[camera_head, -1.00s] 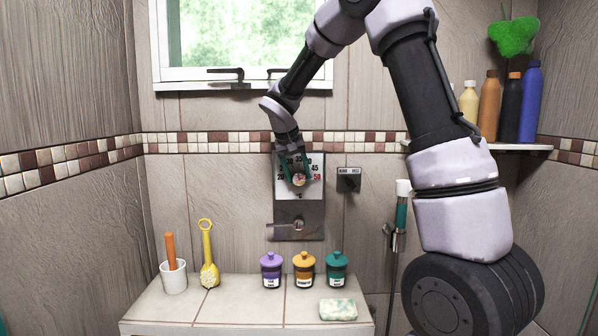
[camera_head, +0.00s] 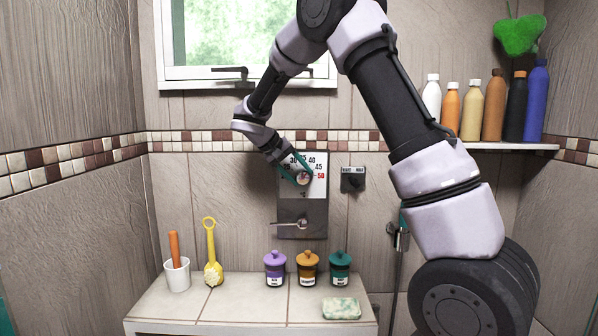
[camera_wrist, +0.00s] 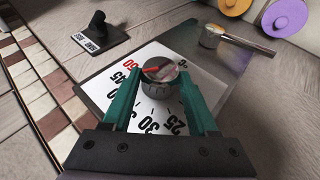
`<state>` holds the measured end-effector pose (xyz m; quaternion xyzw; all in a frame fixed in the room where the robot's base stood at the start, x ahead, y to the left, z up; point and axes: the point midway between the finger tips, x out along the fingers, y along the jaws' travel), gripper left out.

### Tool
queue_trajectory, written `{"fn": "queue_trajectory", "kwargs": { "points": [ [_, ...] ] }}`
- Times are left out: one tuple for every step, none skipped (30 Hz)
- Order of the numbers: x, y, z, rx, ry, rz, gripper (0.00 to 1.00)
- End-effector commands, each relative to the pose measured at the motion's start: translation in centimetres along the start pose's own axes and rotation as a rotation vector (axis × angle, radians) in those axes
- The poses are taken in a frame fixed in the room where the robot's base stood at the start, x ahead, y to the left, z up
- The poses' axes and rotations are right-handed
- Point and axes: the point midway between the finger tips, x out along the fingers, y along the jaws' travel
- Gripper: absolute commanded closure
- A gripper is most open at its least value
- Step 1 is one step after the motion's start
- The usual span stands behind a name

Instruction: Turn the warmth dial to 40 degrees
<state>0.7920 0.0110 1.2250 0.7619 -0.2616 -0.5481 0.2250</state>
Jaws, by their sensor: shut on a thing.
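The warmth dial is a round metal knob (camera_wrist: 160,82) on a white scale plate (camera_head: 319,191) on the wall. The plate has black numbers and a red 50. My gripper (camera_wrist: 161,78) has its green fingers on either side of the knob, shut on it; in the head view it reaches the dial tilted, from the upper left. A red mark on the knob lies toward the 45 and 50 side in the wrist view; its exact reading is unclear. The 40 shows in the head view but a finger hides it in the wrist view.
A metal lever (camera_head: 297,223) sits on the panel below the dial. A small dark switch (camera_head: 353,180) is right of it. Purple (camera_head: 275,270), orange (camera_head: 307,268) and green (camera_head: 340,270) jars stand on the ledge below. Bottles (camera_head: 494,105) line the right shelf.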

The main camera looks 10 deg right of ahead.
Motion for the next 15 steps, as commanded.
{"fn": "queue_trajectory", "kwargs": {
  "points": [
    [0.06,0.15,-0.05,0.001,0.000,0.002,0.96],
    [0.06,0.15,-0.05,0.001,0.000,0.002,0.96],
    [0.06,0.16,-0.05,0.001,0.000,0.002,0.96],
    [0.06,0.15,-0.05,0.001,0.000,0.002,0.96],
    [0.07,0.16,-0.05,0.001,0.000,0.002,0.96],
    [0.07,0.16,-0.04,0.001,0.000,0.002,0.96],
    [0.07,0.16,-0.04,0.001,0.000,0.001,0.96],
    [0.07,0.16,-0.04,0.001,0.000,0.001,0.29],
    [0.07,0.16,-0.04,0.001,0.000,0.001,0.14],
    [0.07,0.15,-0.03,0.001,-0.001,0.001,0.11],
    [0.06,0.14,-0.03,0.001,0.000,0.001,0.11],
    [0.06,0.13,-0.02,0.001,-0.001,0.001,0.11],
    [0.06,0.11,-0.02,0.001,-0.001,0.000,0.11],
    [0.05,0.10,-0.01,0.001,-0.001,0.000,0.11],
    [0.05,0.09,-0.01,0.001,-0.001,0.000,0.11]
  ]
}}
